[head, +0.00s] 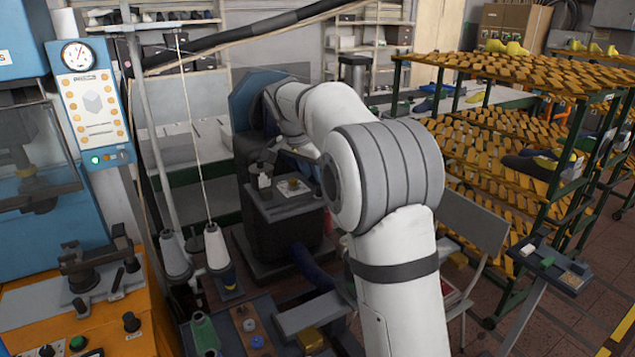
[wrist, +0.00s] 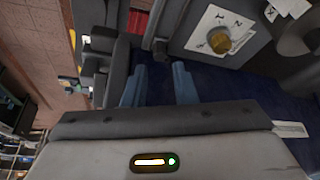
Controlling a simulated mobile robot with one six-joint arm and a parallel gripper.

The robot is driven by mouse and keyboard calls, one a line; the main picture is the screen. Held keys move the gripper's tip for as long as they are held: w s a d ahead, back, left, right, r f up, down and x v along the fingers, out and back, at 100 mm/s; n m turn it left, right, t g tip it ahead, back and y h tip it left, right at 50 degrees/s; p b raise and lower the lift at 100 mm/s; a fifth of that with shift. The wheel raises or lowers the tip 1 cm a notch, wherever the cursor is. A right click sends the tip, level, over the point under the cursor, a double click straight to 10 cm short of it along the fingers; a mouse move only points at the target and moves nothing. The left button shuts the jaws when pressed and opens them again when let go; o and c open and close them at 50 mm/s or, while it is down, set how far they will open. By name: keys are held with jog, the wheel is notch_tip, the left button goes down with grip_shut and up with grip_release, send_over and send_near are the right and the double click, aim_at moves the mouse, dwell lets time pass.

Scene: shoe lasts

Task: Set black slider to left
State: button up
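In the wrist view my gripper (wrist: 159,78) has its two blue-grey fingers apart, with nothing between them. A small dark knob (wrist: 160,49) on the edge of a grey machine box shows just beyond the fingertips. It may be the black slider, but I cannot tell for sure, nor which way it is set. In the head view the grey control box (head: 285,205) stands behind my arm, with the dial (head: 292,185) on top. My gripper is mostly hidden by my own arm there.
An orange-topped bench (head: 130,318) with a blue machine and gauge panel (head: 95,105) stands at left. Thread cones (head: 215,247) stand near it. A green-framed rack (head: 515,130) of orange slats holding shoe lasts fills the right. A small tray stand (head: 548,265) stands at lower right.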

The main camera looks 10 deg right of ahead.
jog(key=shift+p+x, duration=0.55)
jog(key=shift+x, duration=2.1)
grip_shut()
